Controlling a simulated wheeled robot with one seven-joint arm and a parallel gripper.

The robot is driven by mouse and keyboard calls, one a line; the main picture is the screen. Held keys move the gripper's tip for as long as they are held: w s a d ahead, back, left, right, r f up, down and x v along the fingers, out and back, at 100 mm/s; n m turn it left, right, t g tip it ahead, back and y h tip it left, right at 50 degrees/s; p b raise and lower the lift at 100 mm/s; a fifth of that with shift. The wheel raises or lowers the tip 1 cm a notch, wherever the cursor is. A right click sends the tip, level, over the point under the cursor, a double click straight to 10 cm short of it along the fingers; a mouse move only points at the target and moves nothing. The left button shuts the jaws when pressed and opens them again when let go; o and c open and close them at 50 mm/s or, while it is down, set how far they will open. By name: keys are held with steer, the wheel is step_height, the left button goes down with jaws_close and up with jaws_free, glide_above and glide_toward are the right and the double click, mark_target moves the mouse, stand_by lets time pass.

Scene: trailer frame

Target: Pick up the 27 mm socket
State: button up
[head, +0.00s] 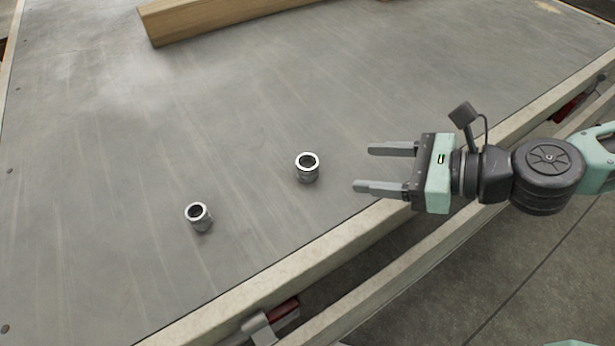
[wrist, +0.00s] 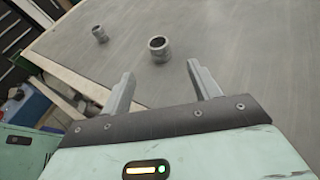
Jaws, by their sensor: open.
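Two silver sockets stand upright on the grey trailer deck. The right socket (head: 308,168) is slightly larger and stands nearer my gripper; the left socket (head: 199,217) is smaller in view and further left. I cannot read a size on either. My gripper (head: 362,168) is open and empty, pointing left, to the right of the right socket and apart from it. In the wrist view the nearer socket (wrist: 159,49) stands beyond the gap between my open fingertips (wrist: 160,72). The other socket (wrist: 100,34) stands further off at the left.
The grey deck (head: 130,130) is clear around both sockets. A wooden beam (head: 220,17) lies at the back. The deck's pale edge rail (head: 285,255) runs diagonally below the sockets, with a metal latch with a red part (head: 275,318) on its outer side.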

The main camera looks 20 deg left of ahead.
mark_target(311, 163)
steer(key=b+x, duration=0.1)
steer(key=x, duration=0.8)
steer(key=shift+b+x, duration=0.85)
steer(key=shift+x, duration=1.9)
steer(key=shift+s+a+r, duration=0.1)
steer(key=shift+s+r, duration=0.05)
steer(key=shift+r, duration=0.1)
steer(key=c, duration=1.2)
